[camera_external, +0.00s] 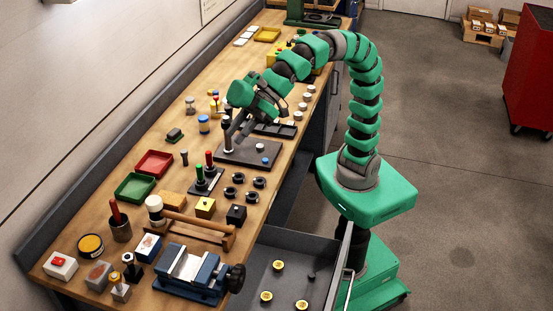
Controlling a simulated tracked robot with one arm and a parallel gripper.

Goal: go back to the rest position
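My green and grey arm arches from its base on the right over the workbench (118,175). My gripper (235,132) points down over the dark plate (265,153) near the middle of the bench. A dark upright peg-like piece (227,138) stands at the plate's left end, right beside my fingers. I cannot tell whether the fingers touch it or are closed around it. Small round pieces also sit on the plate.
Red (154,162) and green (135,187) trays, a mallet (190,220) and a blue vise (190,273) lie nearer the front. An open drawer (262,262) juts out at the bench's right. Floor to the right is clear up to a red cabinet (530,75).

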